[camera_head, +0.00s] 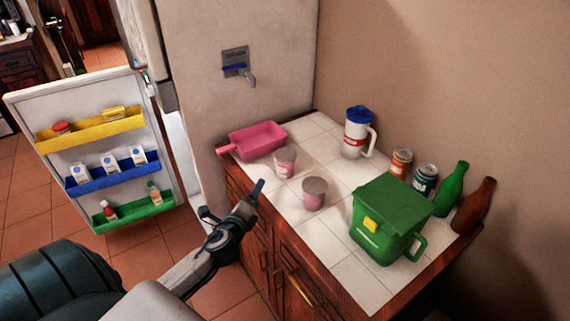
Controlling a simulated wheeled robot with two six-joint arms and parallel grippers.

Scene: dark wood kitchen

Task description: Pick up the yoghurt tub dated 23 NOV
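Two pink-and-white yoghurt tubs stand upright on the white tiled counter (340,262). The farther tub (285,162) is beside the pink tray; the nearer tub (314,194) shows a greyish-pink top. Any dates are too small to read. My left gripper (257,190) is at the counter's left edge, pointing up and away, left of the nearer tub and in front of the farther one. It appears apart from both. Its fingers are seen edge-on, so their opening cannot be judged. My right gripper is not in view.
A pink tray with a handle (257,141) lies at the back left. A white jug with blue lid (356,132), two cans (400,162), a green lidded bin (388,222) and two bottles (451,190) stand right. The open fridge door (95,150) is left.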

